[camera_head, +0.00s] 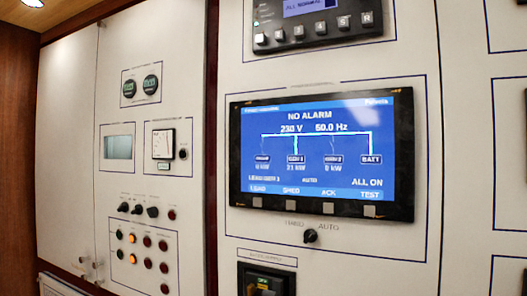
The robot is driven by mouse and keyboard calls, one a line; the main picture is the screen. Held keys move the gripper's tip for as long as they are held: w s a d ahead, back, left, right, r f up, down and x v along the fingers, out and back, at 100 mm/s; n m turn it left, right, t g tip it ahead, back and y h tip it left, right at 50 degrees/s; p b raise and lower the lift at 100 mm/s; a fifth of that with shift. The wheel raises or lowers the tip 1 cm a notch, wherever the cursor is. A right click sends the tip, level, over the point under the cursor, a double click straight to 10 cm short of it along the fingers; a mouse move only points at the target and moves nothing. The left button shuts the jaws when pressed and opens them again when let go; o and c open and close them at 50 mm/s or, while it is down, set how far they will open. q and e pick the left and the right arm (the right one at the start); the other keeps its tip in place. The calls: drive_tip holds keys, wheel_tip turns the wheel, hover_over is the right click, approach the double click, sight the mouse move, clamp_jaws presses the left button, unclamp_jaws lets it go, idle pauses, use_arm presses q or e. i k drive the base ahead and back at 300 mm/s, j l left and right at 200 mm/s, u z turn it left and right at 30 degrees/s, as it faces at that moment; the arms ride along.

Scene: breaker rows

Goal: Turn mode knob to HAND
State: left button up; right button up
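The mode knob (310,236) is a small black rotary knob on the white panel, below the large blue display. The label HAND is at its upper left and the label AUTO (329,228) at its upper right. The knob is too small in the picture to tell surely which label it points to. Neither of my grippers is in view, and nothing touches the knob.
The blue display (320,150) reads NO ALARM, with a row of grey buttons along its lower bezel. A black breaker unit (266,279) sits below left of the knob. Small knobs and lamps (147,241) are on the left panel. The space before the knob is clear.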

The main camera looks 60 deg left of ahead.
sight(311, 236)
drive_tip(key=u, duration=1.45)
